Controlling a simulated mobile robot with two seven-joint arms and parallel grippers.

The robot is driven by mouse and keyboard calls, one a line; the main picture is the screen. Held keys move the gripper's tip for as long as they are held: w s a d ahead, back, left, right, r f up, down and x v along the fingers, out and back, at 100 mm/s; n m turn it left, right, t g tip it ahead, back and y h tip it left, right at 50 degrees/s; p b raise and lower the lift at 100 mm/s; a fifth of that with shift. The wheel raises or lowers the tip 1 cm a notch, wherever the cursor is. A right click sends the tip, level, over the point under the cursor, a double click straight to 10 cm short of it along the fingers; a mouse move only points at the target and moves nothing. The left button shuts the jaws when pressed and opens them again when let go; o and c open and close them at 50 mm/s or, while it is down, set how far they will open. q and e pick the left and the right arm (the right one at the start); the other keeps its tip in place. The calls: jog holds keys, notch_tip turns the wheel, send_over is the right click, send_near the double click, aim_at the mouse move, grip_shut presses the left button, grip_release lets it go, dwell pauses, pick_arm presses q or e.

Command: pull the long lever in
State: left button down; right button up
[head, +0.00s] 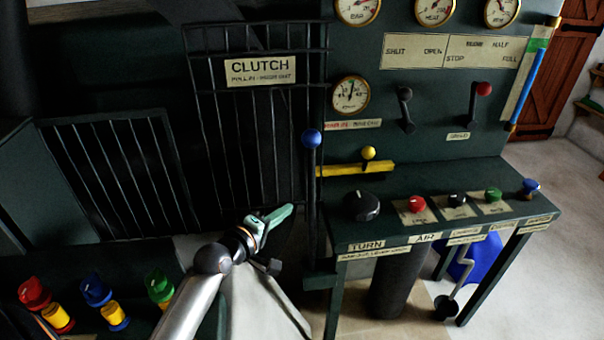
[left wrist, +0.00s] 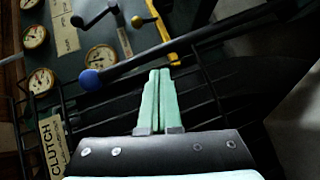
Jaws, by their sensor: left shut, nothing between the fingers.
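The long lever (head: 312,190) is a dark upright bar with a blue ball knob (head: 311,138), beside the cage under the CLUTCH sign (head: 260,71). In the left wrist view the lever (left wrist: 170,55) slants across ahead of the fingertips, with its blue knob (left wrist: 91,79) at the left end. My left gripper (head: 284,211) has pale green fingers, shut and empty. In the head view it is left of the lever's lower part; a gap shows between them. In the left wrist view the gripper (left wrist: 159,72) points toward the lever. My right gripper is not in view.
A dark bench (head: 440,202) with a black knob (head: 361,206) and several coloured buttons stands right of the lever. A yellow bar (head: 355,169) with a yellow knob is close by. Gauges and two short levers are on the panel. Valves stand at lower left.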

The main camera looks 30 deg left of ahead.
pick_arm(q)
notch_tip(320, 180, up, 6)
jog(key=w+a+n+t, duration=0.1)
jog(key=w+a+n, duration=0.1)
jog(key=n, duration=0.1)
jog(key=shift+a+f, duration=0.2)
jog(key=shift+f, duration=0.05)
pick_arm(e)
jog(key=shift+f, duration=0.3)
pick_arm(q)
jog(key=shift+w, duration=0.1)
jog(key=w, duration=0.3)
jog(key=w+f, duration=0.1)
jog(key=w, duration=0.5)
jog(key=shift+w+d+f+b, duration=0.15)
jog(key=shift+w+d+b, duration=0.15)
jog(key=shift+w+b, duration=0.1)
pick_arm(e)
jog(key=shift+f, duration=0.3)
pick_arm(q)
jog(key=shift+f, duration=0.1)
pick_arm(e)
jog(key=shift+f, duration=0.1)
